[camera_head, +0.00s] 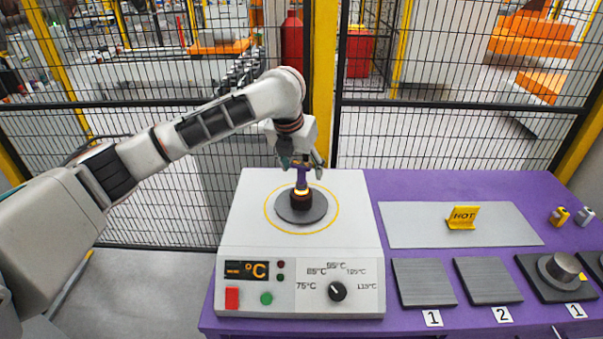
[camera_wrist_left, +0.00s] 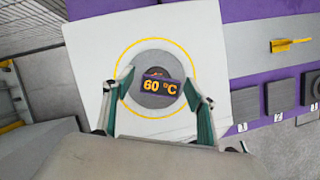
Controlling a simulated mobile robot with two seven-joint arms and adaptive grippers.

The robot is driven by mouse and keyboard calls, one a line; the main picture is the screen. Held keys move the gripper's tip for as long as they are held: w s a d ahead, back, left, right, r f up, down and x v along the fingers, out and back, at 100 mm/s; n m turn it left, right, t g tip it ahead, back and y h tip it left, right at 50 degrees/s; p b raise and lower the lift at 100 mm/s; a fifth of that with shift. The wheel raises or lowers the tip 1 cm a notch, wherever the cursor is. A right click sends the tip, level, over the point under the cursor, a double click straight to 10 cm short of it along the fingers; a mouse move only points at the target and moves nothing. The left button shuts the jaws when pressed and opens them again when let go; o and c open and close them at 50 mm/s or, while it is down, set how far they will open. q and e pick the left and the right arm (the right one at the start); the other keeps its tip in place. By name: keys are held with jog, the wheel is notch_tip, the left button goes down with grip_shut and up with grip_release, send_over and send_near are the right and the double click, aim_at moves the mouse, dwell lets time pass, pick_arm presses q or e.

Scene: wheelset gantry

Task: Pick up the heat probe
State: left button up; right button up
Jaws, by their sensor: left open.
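The heat probe (camera_head: 301,178) is a small purple device standing upright on a dark round part (camera_head: 285,207) on the heater's top plate. An orange glow shows around its base. In the left wrist view the probe's display (camera_wrist_left: 160,87) reads 60 °C. My left gripper (camera_head: 301,163) is directly above the probe, pointing down and open. In the left wrist view its two green fingers (camera_wrist_left: 158,84) appear on either side of the probe, and I see no clear contact. My right gripper is not in view.
The white heater (camera_head: 235,205) has a display, buttons and a dial in front. On the purple bench (camera_head: 400,184) are a grey plate (camera_head: 420,228) with a yellow HOT sign (camera_head: 463,217), numbered dark pads (camera_head: 424,283) and a metal part (camera_head: 562,267). A mesh fence (camera_head: 440,135) stands behind.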

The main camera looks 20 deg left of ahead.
aim_at(302, 164)
pick_arm(q)
jog(key=c, duration=1.3)
jog(key=shift+o, duration=0.2)
jog(key=shift+r, duration=0.15)
notch_tip(302, 164, up, 20)
jog(key=shift+f, duration=0.2)
